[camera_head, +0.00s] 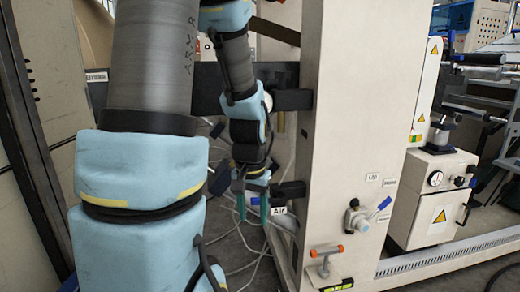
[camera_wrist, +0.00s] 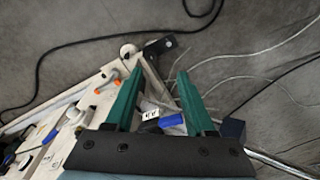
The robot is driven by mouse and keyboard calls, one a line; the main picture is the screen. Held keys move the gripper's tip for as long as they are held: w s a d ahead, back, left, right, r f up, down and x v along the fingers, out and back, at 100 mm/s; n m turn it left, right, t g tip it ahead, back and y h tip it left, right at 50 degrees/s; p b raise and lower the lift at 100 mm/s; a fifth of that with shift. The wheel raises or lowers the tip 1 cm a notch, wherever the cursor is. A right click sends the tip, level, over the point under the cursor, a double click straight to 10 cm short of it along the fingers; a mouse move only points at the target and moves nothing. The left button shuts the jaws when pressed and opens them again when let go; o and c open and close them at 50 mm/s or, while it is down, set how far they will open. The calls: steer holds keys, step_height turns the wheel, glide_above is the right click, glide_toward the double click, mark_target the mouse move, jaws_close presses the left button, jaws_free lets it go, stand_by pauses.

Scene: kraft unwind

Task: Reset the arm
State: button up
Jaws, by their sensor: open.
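My arm reaches down in front of the cream machine column (camera_head: 345,130), with its blue padded links filling the left of the head view. My gripper (camera_head: 252,215) hangs beside the column's left side, near a white label reading "Air" (camera_head: 279,210). In the wrist view my gripper (camera_wrist: 160,76) shows two green fingers spread apart with nothing held. A blue handle (camera_wrist: 172,120) and a white label (camera_wrist: 150,115) show between the fingers, towards their base. I cannot tell whether the fingers touch the handle.
A valve with a blue lever (camera_head: 383,203) and an orange-handled fitting (camera_head: 327,252) sit on the column front. Loose cables (camera_head: 262,245) hang and lie on the floor near my gripper. A cream box with a gauge (camera_head: 430,195) stands right of the column.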

steer(key=s+a+r+n, duration=0.3)
steer(key=s+a, duration=0.1)
steer(key=a, duration=0.1)
step_height(320, 180, up, 22)
steer(key=p, duration=2.2)
steer(key=shift+w+f, duration=0.2)
steer(key=shift+f, duration=0.05)
steer(key=shift+f, duration=0.15)
